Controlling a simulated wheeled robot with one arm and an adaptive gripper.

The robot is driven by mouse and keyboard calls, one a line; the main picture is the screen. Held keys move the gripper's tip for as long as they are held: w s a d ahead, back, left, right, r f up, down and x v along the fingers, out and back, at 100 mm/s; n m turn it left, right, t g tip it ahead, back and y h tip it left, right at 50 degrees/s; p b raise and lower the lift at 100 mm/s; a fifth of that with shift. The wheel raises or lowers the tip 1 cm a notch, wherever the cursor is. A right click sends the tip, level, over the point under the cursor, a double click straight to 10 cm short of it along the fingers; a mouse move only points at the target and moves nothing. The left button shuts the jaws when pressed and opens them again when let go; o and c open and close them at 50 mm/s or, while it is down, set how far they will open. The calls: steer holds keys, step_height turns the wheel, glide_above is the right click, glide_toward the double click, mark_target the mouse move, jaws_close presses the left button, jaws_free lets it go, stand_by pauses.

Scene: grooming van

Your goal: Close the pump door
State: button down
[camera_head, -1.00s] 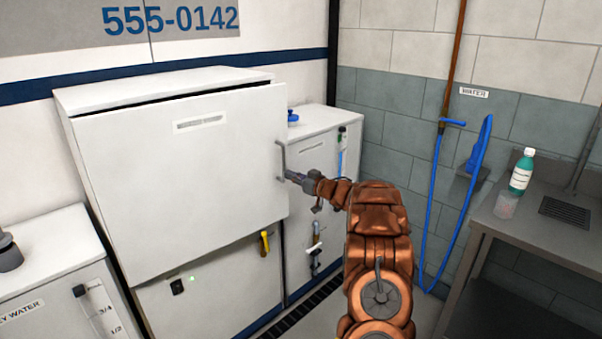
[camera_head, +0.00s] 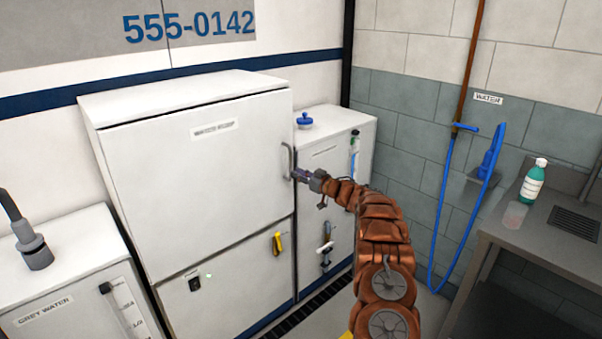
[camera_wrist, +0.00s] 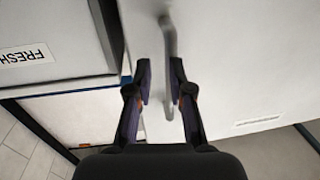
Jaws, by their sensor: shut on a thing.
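The pump door (camera_head: 205,180) is the large white upper door of the middle cabinet, with a label near its top. It now sits flush or nearly flush with the cabinet; a very small gap cannot be ruled out. Its grey bar handle (camera_head: 287,160) is at the right edge. My gripper (camera_head: 297,174) is at the handle's lower part. In the wrist view the two dark fingers (camera_wrist: 162,88) stand on either side of the handle (camera_wrist: 168,45), shut on it. The exact finger contact is partly hard to see.
A lower panel (camera_head: 235,280) with a yellow-handled valve (camera_head: 277,243) is below the door. A fresh-water cabinet (camera_head: 345,150) with a blue cap stands at right, a grey-water tank (camera_head: 70,260) at left. A steel counter (camera_head: 540,225) and blue hose (camera_head: 440,220) are further right.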

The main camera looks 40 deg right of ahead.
steer(key=s+d+b, duration=0.1)
steer(key=s+b, duration=0.2)
steer(key=s, duration=0.8)
steer(key=shift+s+y, duration=0.2)
steer(key=shift+y, duration=0.1)
stand_by(0.3)
